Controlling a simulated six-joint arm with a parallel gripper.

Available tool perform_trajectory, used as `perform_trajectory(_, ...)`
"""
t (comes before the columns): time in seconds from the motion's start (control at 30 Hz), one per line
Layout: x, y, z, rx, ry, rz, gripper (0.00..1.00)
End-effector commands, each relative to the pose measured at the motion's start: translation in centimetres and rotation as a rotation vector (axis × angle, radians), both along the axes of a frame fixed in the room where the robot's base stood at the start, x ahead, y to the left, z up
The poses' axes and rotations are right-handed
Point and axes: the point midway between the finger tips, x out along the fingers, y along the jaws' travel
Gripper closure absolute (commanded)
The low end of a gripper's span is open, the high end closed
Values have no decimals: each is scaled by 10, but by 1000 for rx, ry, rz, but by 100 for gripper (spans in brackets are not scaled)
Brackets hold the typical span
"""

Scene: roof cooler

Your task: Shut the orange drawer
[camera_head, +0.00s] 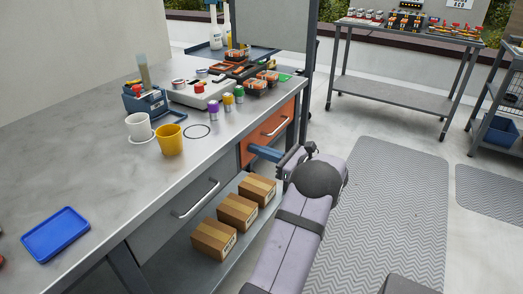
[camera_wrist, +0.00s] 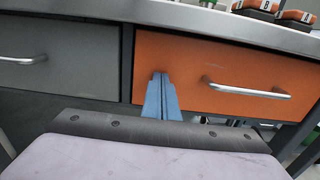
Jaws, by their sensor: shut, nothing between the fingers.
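The orange drawer (camera_head: 284,112) sits under the bench top, with a metal bar handle (camera_head: 276,125) on its front. Its front looks about level with the bench frame, and I see no clear gap around it. In the wrist view the orange front (camera_wrist: 185,55) fills the right half, with its handle (camera_wrist: 250,91) to the right of my fingers. My gripper (camera_head: 252,149) is shut and empty, its blue fingers pointing at the drawer front. In the wrist view the fingertips (camera_wrist: 160,77) overlap the front left of the handle. I cannot tell whether they touch it.
A grey drawer (camera_head: 180,220) with its own handle is to the left. Several cardboard boxes (camera_head: 238,212) stand on the shelf below. The bench top holds a yellow cup (camera_head: 170,140), a white cup (camera_head: 139,127) and a blue tray (camera_head: 56,234). Open floor with a mat (camera_head: 395,205) lies right.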

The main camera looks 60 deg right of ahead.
Motion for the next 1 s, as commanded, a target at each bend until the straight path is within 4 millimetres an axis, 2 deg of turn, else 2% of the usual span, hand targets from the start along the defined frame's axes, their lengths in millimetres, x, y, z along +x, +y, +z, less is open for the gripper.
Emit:
perform_trajectory(0.03,6,1,4,-5,-6,4,100)
perform_trajectory(0.17,5,0,5,-6,-6,2,100)
perform_trajectory(0.37,-11,-1,5,-5,-5,-1,100)
perform_trajectory(0.8,-94,-1,2,-2,-5,-4,100)
perform_trajectory(1.0,-125,0,2,-1,-4,-3,100)
